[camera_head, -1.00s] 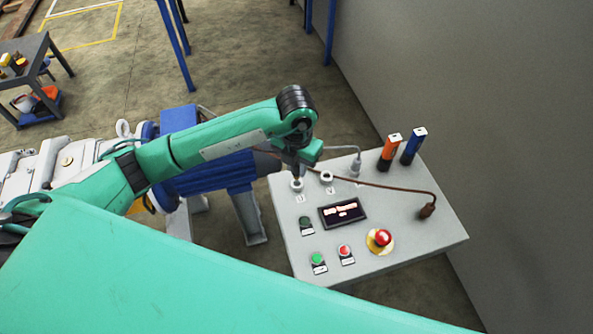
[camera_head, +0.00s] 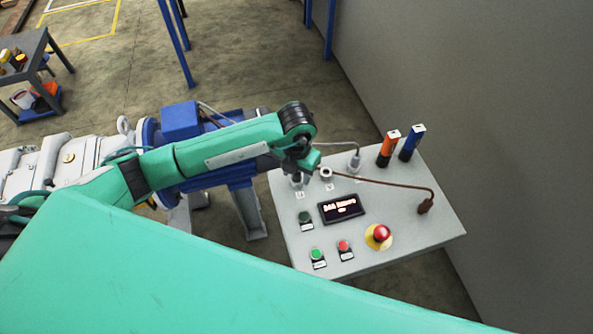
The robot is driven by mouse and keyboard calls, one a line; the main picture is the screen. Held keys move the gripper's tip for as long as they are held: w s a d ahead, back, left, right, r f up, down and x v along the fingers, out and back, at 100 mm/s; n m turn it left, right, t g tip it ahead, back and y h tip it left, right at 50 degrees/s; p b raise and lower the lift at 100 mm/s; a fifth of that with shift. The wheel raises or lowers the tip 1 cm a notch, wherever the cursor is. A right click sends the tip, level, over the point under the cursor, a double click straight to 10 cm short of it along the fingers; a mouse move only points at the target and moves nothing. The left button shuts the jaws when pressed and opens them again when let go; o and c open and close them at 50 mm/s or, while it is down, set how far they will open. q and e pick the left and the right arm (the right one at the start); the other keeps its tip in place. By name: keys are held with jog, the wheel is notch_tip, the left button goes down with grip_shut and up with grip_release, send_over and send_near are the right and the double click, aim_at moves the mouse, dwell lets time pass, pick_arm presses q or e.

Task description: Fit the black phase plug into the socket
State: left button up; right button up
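My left gripper (camera_head: 298,173) points down over the left socket (camera_head: 297,182) of the grey control panel. The fingers are small and shadowed, so I cannot tell whether they are open or shut, or whether the black phase plug is between them. The plug does not show clearly. The left socket is partly covered by the gripper. The middle socket (camera_head: 325,174) is a white ring with a dark opening. A grey plug (camera_head: 355,162) with a grey cable stands upright to its right. My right gripper is not in view.
The panel (camera_head: 400,218) holds a display (camera_head: 341,208), green and red buttons and a red emergency stop (camera_head: 380,235). A brown plug (camera_head: 425,205) on a brown cable is at its right. Orange (camera_head: 388,149) and blue (camera_head: 411,143) upright pieces stand at the back. A wall is at right.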

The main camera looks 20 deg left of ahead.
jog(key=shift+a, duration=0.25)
pick_arm(q)
jog(key=shift+r, duration=0.5)
notch_tip(320, 180, up, 11)
jog(key=b, duration=0.4)
jog(key=shift+r, duration=0.2)
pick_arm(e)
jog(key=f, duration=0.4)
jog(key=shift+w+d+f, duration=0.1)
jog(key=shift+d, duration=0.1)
